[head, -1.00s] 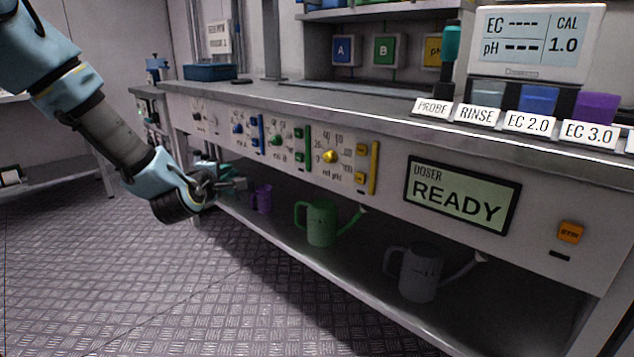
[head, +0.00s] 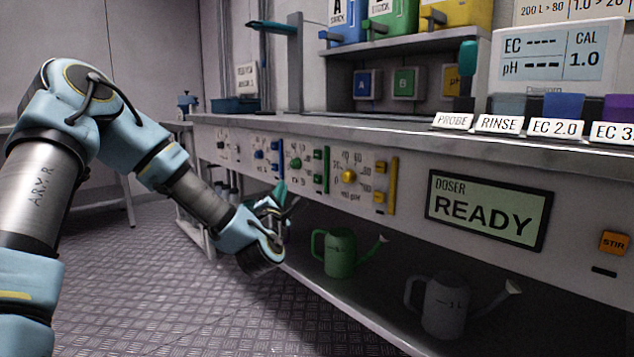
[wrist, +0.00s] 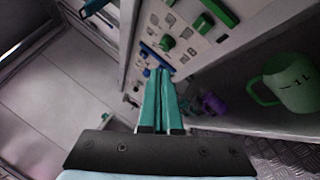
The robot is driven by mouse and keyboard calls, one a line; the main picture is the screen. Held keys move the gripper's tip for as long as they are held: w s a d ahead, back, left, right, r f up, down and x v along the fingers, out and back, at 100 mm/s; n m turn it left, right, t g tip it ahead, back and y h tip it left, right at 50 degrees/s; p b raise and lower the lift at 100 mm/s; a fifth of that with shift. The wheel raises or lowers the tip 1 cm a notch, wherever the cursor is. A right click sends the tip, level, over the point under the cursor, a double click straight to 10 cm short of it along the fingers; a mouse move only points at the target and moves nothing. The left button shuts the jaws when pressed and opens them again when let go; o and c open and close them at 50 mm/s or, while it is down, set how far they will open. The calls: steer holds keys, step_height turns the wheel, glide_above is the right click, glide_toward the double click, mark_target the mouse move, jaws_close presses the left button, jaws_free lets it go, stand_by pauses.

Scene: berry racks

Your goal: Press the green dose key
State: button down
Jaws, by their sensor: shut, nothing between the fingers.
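The front panel of the bench carries a green dosing section with a round green knob (head: 295,163), green keys (head: 318,155) and a green upright bar (head: 326,170). In the wrist view the green knob (wrist: 168,42) and a green key (wrist: 205,22) are in the upper part. My gripper (head: 280,187) is low in front of the panel, left of and below the green section. Its teal fingers are together and empty in the wrist view (wrist: 160,72), apart from the green keys. Which green key is the dose key cannot be read.
Blue controls (head: 260,145) lie left of the green ones, yellow controls (head: 379,168) to the right. The doser display (head: 487,211) reads READY. An orange STIR key (head: 614,243) is far right. A green watering can (head: 340,262) and a grey one (head: 445,305) stand on the lower shelf.

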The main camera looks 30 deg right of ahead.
glide_toward(313, 176)
steer(key=shift+w+a+b+x, duration=0.1)
steer(key=shift+a+b+x, duration=0.05)
steer(key=shift+x, duration=0.7)
steer(key=shift+w+a+b+x, duration=0.1)
steer(key=shift+a+x, duration=0.1)
steer(key=shift+x, duration=0.65)
steer(key=shift+w+a+b+x, duration=0.15)
steer(key=shift+x, duration=0.75)
steer(key=shift+d+r, duration=0.1)
steer(key=shift+d, duration=0.35)
steer(key=shift+w+d, duration=0.1)
steer(key=shift+d, duration=0.3)
stand_by(0.5)
steer(key=shift+a, duration=0.15)
stand_by(0.3)
steer(key=shift+a, duration=0.7)
steer(key=shift+a, duration=0.1)
steer(key=shift+s+a, duration=0.25)
steer(key=shift+a, duration=0.55)
steer(key=shift+s+a, duration=0.2)
steer(key=shift+a, duration=0.55)
steer(key=shift+s+a, duration=0.25)
steer(key=shift+a, duration=0.55)
